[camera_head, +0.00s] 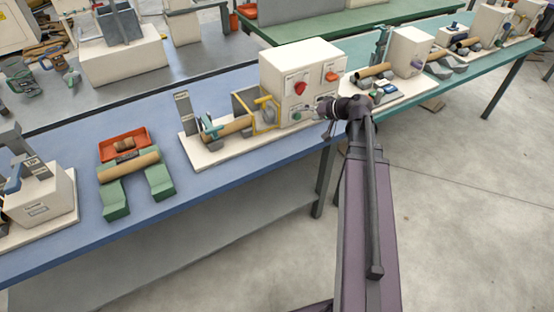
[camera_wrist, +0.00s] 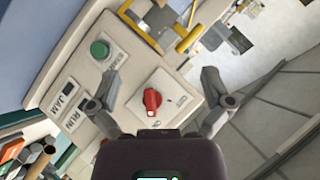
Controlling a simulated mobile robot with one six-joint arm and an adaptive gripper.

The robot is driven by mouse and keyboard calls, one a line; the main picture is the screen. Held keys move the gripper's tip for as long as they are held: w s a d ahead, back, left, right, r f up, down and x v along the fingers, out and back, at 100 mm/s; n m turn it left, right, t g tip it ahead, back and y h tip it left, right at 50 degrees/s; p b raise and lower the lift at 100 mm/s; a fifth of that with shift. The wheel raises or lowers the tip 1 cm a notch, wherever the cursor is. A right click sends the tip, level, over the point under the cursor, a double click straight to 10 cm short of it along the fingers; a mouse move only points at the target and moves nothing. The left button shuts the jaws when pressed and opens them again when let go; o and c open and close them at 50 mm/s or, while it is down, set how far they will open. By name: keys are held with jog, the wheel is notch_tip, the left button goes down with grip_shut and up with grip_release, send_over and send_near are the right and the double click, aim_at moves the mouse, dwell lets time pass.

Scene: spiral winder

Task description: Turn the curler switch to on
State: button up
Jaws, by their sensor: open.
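The curler switch is a red rotary knob (camera_wrist: 152,102) on a square white plate, on the cream machine's panel. In the wrist view it sits upright in the picture, with a pale mark at its lower end. Text on the plate is too blurred to read. My gripper (camera_wrist: 160,98) is open, with one finger on each side of the knob and apart from it. In the head view my gripper (camera_head: 322,108) is at the front of the cream machine box (camera_head: 290,62), and the switch is not clearly identifiable there.
A green button (camera_wrist: 99,49) sits beside the switch, with RUN and JAM labels nearby. In the head view the panel also carries a red control (camera_head: 300,88) and an orange-red one (camera_head: 331,76). A yellow frame (camera_head: 266,112) and a brown tube (camera_head: 228,130) lie left of the box.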

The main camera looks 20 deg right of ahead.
jog(key=s+a+f+n+g+h, duration=0.1)
jog(key=s+a+f+g+h, duration=0.1)
jog(key=a, duration=0.5)
jog(key=s+a+f+n+g+h+p, duration=0.1)
jog(key=s+a+f+g+h, duration=0.2)
jog(key=s+a+f+g, duration=0.2)
jog(key=shift+s+a+g, duration=0.4)
jog(key=shift+s+a, duration=0.6)
jog(key=shift+s, duration=0.85)
jog(key=shift+s+a+f+n+g+h, duration=0.15)
jog(key=shift+s+a+g+h, duration=0.1)
jog(key=shift+s+h, duration=0.35)
jog(key=shift+s+a+f+n+g+h, duration=0.15)
jog(key=shift+s+a+h, duration=0.2)
jog(key=shift+s, duration=0.4)
jog(key=shift+s+a+f+g+h, duration=0.1)
jog(key=shift+s+a+g+h, duration=0.1)
jog(key=shift+s+h, duration=0.45)
